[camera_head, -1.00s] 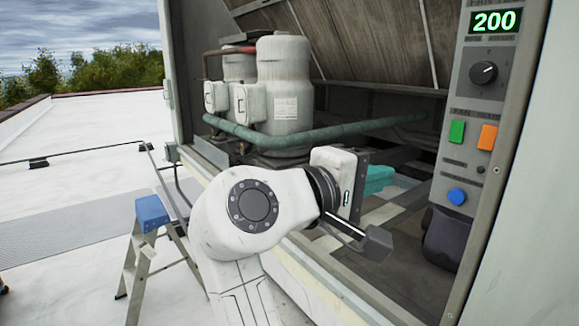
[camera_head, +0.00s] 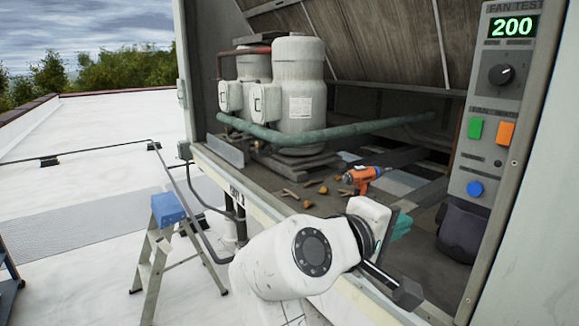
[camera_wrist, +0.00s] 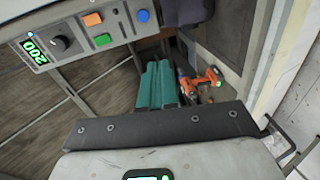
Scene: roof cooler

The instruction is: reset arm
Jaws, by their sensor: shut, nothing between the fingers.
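My gripper (camera_head: 401,227) is at the end of my white arm, low in front of the open cooler housing in the head view. Only part of its teal fingers shows behind the wrist. In the wrist view, the two teal fingers of my gripper (camera_wrist: 158,86) lie side by side, shut and empty. An orange drill (camera_head: 365,177) lies on the housing floor behind the gripper; it also shows in the wrist view (camera_wrist: 204,82), just right of the fingers.
Several small brown pieces (camera_head: 308,203) lie near the drill. Compressor tanks (camera_head: 300,95) and a green pipe (camera_head: 345,133) stand behind. A control panel (camera_head: 497,120) reading 200 and a dark bag (camera_head: 462,232) are at right. A stepladder (camera_head: 168,208) stands at left.

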